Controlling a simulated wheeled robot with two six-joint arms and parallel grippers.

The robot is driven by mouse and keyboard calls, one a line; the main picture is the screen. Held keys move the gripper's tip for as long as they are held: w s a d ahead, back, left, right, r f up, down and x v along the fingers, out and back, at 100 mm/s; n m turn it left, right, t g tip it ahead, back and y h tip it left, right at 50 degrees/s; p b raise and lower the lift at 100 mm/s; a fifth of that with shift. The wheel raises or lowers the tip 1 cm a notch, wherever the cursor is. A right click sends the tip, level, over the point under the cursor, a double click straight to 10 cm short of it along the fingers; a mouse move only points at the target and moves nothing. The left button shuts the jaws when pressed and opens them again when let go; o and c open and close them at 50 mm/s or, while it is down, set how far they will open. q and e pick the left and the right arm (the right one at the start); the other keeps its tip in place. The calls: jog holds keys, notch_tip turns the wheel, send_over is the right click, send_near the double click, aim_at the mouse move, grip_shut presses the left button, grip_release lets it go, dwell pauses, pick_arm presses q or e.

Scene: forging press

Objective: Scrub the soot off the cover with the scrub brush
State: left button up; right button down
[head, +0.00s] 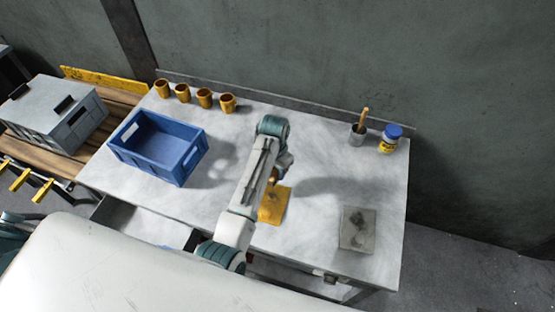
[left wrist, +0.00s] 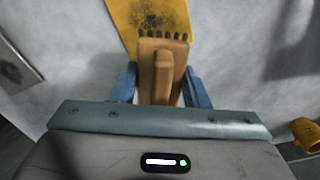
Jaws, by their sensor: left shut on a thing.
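My left gripper (head: 282,168) is over the middle of the workbench. In the left wrist view its blue fingers (left wrist: 162,86) are shut on a brown scrub brush (left wrist: 162,62) with dark bristles. A yellow plate, which looks like the cover (head: 273,204), lies flat on the bench, partly hidden by my arm. In the left wrist view the yellow cover (left wrist: 128,18) bears a dark soot patch just beyond the bristles. I cannot tell whether the bristles touch it. My right gripper is not in view.
A grey plate (head: 358,230) with dark smudges lies to the right. A blue crate (head: 160,148) stands at the left, several yellow cups (head: 204,97) behind it. A grey pot (head: 357,134) and blue-lidded jar (head: 390,138) stand at the back right. A drawer (head: 148,222) is open in front.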

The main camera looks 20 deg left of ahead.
aim_at(275, 187)
pick_arm(q)
jog(key=shift+s+f, duration=0.25)
jog(key=shift+s, duration=0.1)
jog(key=f, duration=0.2)
jog(key=w+f, duration=0.1)
jog(key=f, duration=0.1)
jog(key=shift+f, duration=0.25)
jog(key=shift+s+f, duration=0.1)
jog(key=shift+s, duration=0.2)
jog(key=shift+w+f, duration=0.15)
jog(key=shift+f+b, duration=0.4)
jog(key=shift+f, duration=0.55)
